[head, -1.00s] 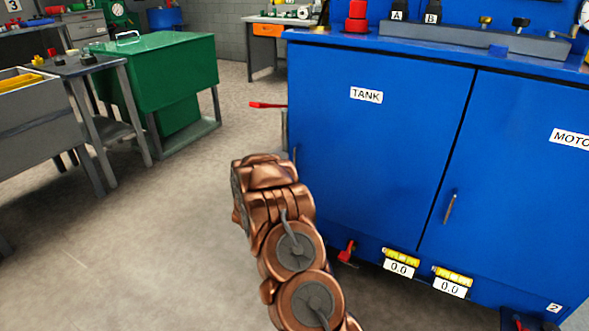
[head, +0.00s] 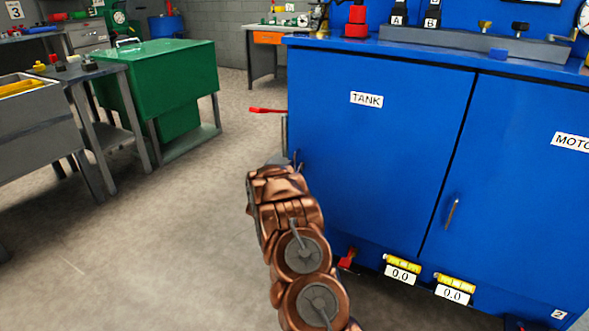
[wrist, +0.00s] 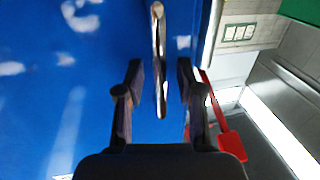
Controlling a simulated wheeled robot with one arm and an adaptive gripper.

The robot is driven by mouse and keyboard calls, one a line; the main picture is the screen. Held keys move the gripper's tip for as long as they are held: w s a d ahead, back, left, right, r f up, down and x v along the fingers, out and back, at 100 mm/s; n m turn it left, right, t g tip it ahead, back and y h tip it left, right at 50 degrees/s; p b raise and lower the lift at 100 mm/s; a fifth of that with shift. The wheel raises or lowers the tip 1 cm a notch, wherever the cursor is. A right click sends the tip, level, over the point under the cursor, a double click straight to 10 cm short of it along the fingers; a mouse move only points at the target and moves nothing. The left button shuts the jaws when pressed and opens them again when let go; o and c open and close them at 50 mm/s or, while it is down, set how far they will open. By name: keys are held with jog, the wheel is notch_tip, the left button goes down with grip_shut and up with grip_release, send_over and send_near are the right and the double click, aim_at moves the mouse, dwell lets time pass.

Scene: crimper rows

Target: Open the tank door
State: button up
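The tank door (head: 375,150) is the blue left-hand door of the cabinet, with a white TANK label (head: 366,100). It is shut. Its upright metal handle (head: 299,160) is at the door's left edge, partly hidden by my arm in the head view. In the wrist view the handle (wrist: 158,40) runs between the two dark fingers of my gripper (wrist: 160,80). The fingers are open, with a gap showing on each side of the handle. In the head view my gripper is mostly hidden behind my copper-coloured wrist.
A red lever (head: 267,110) juts from the cabinet's left side; it also shows in the wrist view (wrist: 231,143). A second blue door (head: 520,190) with its own handle (head: 452,212) is to the right. Open floor (head: 190,230) lies left of the cabinet.

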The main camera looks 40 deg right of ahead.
jog(key=shift+c, duration=0.2)
grip_shut()
dwell(0.6)
